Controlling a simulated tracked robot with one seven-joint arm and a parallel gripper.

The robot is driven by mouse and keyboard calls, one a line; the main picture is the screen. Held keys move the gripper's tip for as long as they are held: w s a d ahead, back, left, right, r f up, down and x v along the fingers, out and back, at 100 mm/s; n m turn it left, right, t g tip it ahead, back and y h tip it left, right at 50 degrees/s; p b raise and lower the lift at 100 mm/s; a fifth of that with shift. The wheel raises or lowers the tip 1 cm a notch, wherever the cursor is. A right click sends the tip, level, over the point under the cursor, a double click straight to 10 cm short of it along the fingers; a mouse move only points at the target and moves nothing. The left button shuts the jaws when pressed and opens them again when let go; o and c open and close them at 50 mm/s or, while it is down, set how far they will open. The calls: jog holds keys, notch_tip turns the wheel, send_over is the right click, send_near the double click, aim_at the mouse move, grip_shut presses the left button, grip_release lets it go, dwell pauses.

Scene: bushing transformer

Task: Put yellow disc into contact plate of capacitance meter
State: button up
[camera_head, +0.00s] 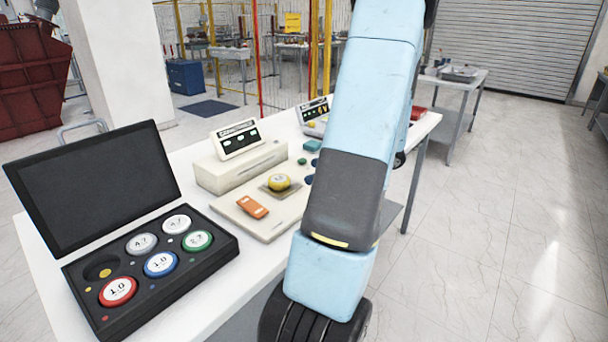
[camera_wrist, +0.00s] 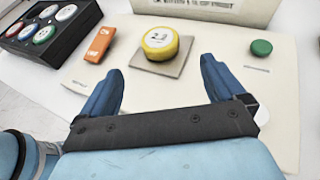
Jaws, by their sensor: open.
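The yellow disc (camera_head: 279,182) sits on the square contact plate (camera_head: 266,188) of the capacitance meter (camera_head: 238,160). In the wrist view the disc (camera_wrist: 160,43) has a white top and rests flat on the brownish plate (camera_wrist: 177,67). My gripper (camera_wrist: 160,75) is open and empty, with its two blue fingers on either side and short of the disc, apart from it. In the head view my arm hides the gripper.
An open black case (camera_head: 225,253) holds several coloured discs and one empty round slot. An orange block (camera_head: 252,207) lies on the meter base left of the plate. A green button (camera_wrist: 261,47) is to the right. A second display unit (camera_head: 314,113) stands farther back.

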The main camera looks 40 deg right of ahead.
jog(key=shift+s+d+r, duration=0.25)
jog(key=shift+s, duration=0.2)
jog(key=w+a+r+n+g+h, duration=0.1)
jog(key=a+r+n+g, duration=0.3)
jog(key=a+n, duration=0.5)
jog(key=a+r+n+g, duration=0.4)
jog(key=a+n, duration=0.1)
jog(key=a, duration=0.8)
jog(key=s+a+r+n+t+h, duration=0.2)
jog(key=s+a+r+n+h, duration=0.4)
jog(key=s+a+r+n, duration=0.3)
jog(key=s+a+n, duration=0.1)
jog(key=a+n, duration=0.2)
jog(key=n, duration=0.3)
jog(key=shift+a+t+h, duration=0.3)
jog(key=shift+a, duration=0.05)
